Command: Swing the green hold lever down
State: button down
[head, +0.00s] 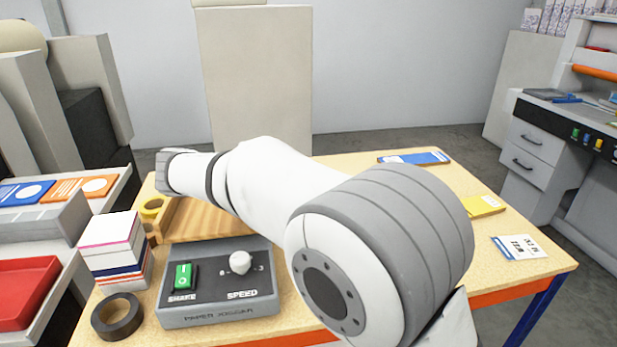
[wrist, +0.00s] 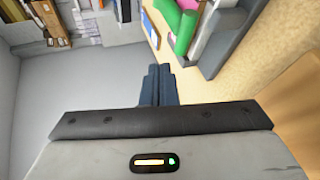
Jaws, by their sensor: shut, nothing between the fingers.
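In the wrist view, a long green part (wrist: 185,32) stands at the upper right against a grey body (wrist: 226,40). It may be the hold lever, but I cannot be sure. My gripper (wrist: 158,70) has its two dark fingers together, with nothing between them. In the picture, the fingertips lie just below and left of the green part, with a gap between. In the head view my arm reaches across the table to the left, and neither the fingers nor a green lever can be made out there.
A grey control box (head: 220,312) with a green switch (head: 183,276) and white knob stands at the table's front left. Beside it are a dark tape roll (head: 117,317) and a card stack (head: 116,262). Blue, yellow and white cards lie on the table's right side.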

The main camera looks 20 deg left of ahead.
jog(key=shift+v, duration=1.2)
jog(key=d+f+m+g+y+p, duration=0.2)
jog(key=d+m+g+p, duration=0.35)
jog(key=d, duration=2.05)
jog(key=s+d+f+m+g+y+p, duration=0.1)
jog(key=s+d+f+m+y, duration=0.1)
jog(key=s+d, duration=0.4)
jog(key=s+d+f+m+g+y, duration=0.2)
jog(key=s+d+f+m+y, duration=0.1)
jog(key=s+d, duration=0.4)
jog(key=s+y, duration=0.1)
jog(key=s, duration=0.2)
jog(key=shift+s+d+m+p, duration=0.25)
jog(key=shift+d+m+p, duration=0.05)
jog(key=shift+m+p, duration=0.1)
